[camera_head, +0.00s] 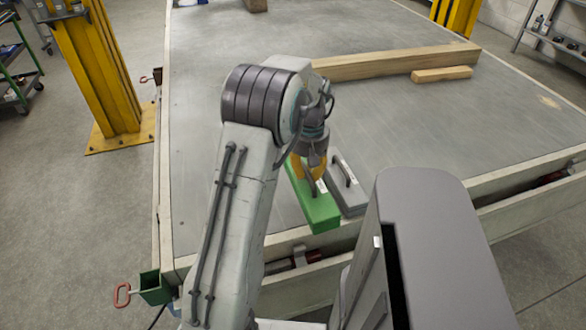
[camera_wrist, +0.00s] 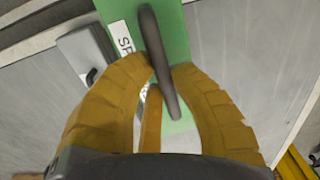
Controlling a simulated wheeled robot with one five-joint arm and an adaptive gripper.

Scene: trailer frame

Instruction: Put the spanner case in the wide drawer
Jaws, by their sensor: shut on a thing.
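The green case (camera_head: 317,211) lies on the trailer bed near its front edge, with a dark handle on top. In the wrist view the green case (camera_wrist: 178,32) has a white label (camera_wrist: 122,38) beginning "SP", the rest hidden. My gripper (camera_head: 308,176) is over the case with its yellow fingers down at the handle. In the wrist view the fingers (camera_wrist: 163,82) close around the dark handle (camera_wrist: 157,55). I cannot tell whether the case is lifted off the bed. No drawer can be made out in either view.
A grey case (camera_head: 352,202) with a dark handle lies right beside the green one. Wooden beams (camera_head: 395,64) lie farther back on the trailer bed (camera_head: 440,130). A yellow post (camera_head: 97,70) stands at the left. A red-handled clamp (camera_head: 122,294) sticks out at the front left corner.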

